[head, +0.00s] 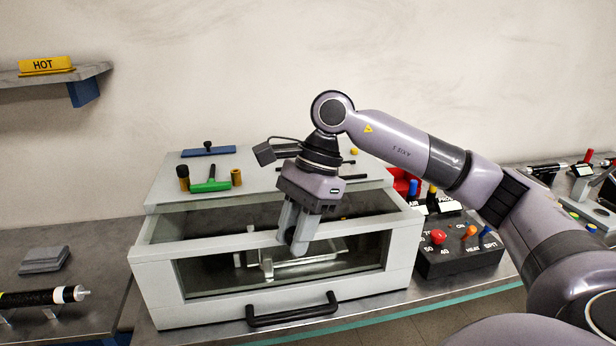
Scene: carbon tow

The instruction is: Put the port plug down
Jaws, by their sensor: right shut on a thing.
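My right gripper (293,240) points down in front of the upper front edge of a grey, glass-fronted box (155,290). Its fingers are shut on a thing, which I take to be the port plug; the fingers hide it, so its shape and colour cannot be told. My left gripper is not in view.
On the box's top lie a blue bar (208,151), a green-handled tool (210,186) and small brass cylinders (236,177). A metal tray (290,268) shows inside. A black handle (292,314) sticks out in front. A knobbed control box (460,262) stands right.

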